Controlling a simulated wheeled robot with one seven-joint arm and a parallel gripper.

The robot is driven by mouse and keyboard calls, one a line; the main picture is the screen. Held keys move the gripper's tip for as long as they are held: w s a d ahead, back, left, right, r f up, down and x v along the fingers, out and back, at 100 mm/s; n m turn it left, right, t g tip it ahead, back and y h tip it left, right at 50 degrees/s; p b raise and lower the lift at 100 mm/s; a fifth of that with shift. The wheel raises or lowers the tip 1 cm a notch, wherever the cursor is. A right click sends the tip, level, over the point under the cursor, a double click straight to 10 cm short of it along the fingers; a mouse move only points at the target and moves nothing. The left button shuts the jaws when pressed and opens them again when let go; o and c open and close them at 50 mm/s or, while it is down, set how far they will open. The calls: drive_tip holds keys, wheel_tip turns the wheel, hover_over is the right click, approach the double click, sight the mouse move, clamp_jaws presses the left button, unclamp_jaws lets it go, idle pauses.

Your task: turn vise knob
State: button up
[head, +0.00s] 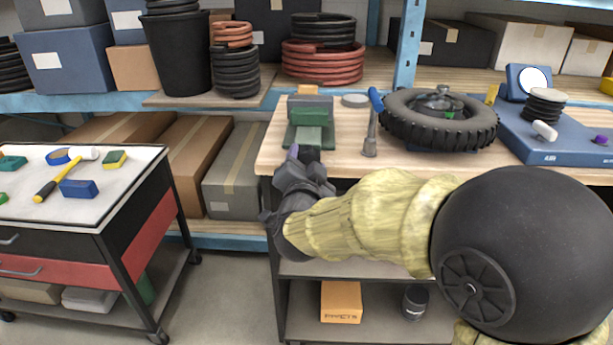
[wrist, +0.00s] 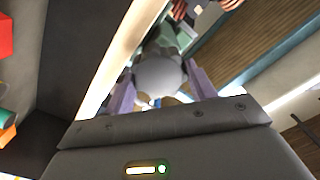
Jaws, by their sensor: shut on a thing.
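The green vise (head: 310,118) stands on the left end of the wooden workbench top. Its near end faces my arm. My gripper (head: 303,153) is at the bench's front edge, right at the near end of the vise. In the wrist view a grey, rounded, lobed knob (wrist: 160,74) sits between the two purple fingers of my gripper (wrist: 161,92). The fingers are shut on the knob, one on each side. In the head view my gripper and wrist hide the knob. The green vise body (wrist: 178,38) shows behind the knob in the wrist view.
A blue scale (head: 550,140) is farther right. A tool cart (head: 80,185) stands at left, with floor between it and the bench.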

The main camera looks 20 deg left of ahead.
drive_tip(key=shift+d+f+m+b, duration=0.1)
drive_tip(key=shift+f+m+b, duration=0.05)
drive_tip(key=shift+m+b, duration=2.8)
drive_tip(key=shift+f+m+b, duration=0.15)
drive_tip(key=shift+m+b, duration=2.7)
drive_tip(key=shift+m, duration=0.2)
drive_tip(key=o, duration=1)
